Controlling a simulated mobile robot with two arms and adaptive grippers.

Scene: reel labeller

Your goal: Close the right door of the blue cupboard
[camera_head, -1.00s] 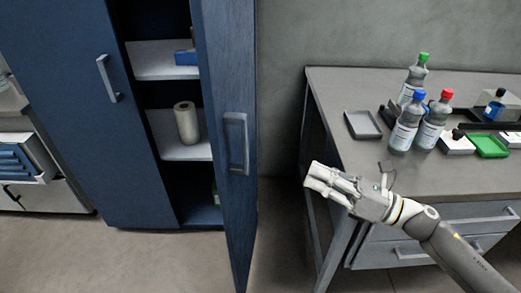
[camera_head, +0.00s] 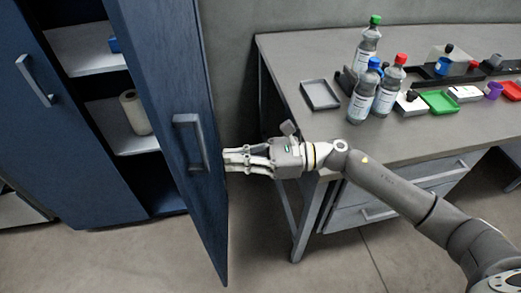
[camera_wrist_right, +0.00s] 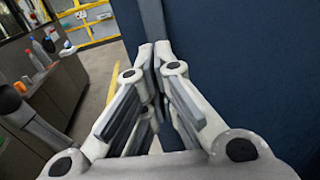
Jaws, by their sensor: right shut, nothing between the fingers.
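The blue cupboard's right door (camera_head: 172,125) stands open, swung out toward me, with a grey bar handle (camera_head: 190,142) on the face turned to me. The cupboard's left door (camera_head: 50,120) is shut. My right gripper (camera_head: 226,160) is shut and empty, its fingertips at the free edge of the right door, beside the handle. In the right wrist view the shut fingertips (camera_wrist_right: 155,52) are close in front of the blue door panel (camera_wrist_right: 250,60); whether they touch it I cannot tell. My left gripper is not in view.
Inside the cupboard, shelves hold a paper roll (camera_head: 136,112) and a partly hidden blue item (camera_head: 115,44). A grey workbench (camera_head: 300,62) stands to the right, carrying bottles (camera_head: 362,98), a grey tray (camera_head: 320,94) and a green tray (camera_head: 438,102). The floor before the cupboard is clear.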

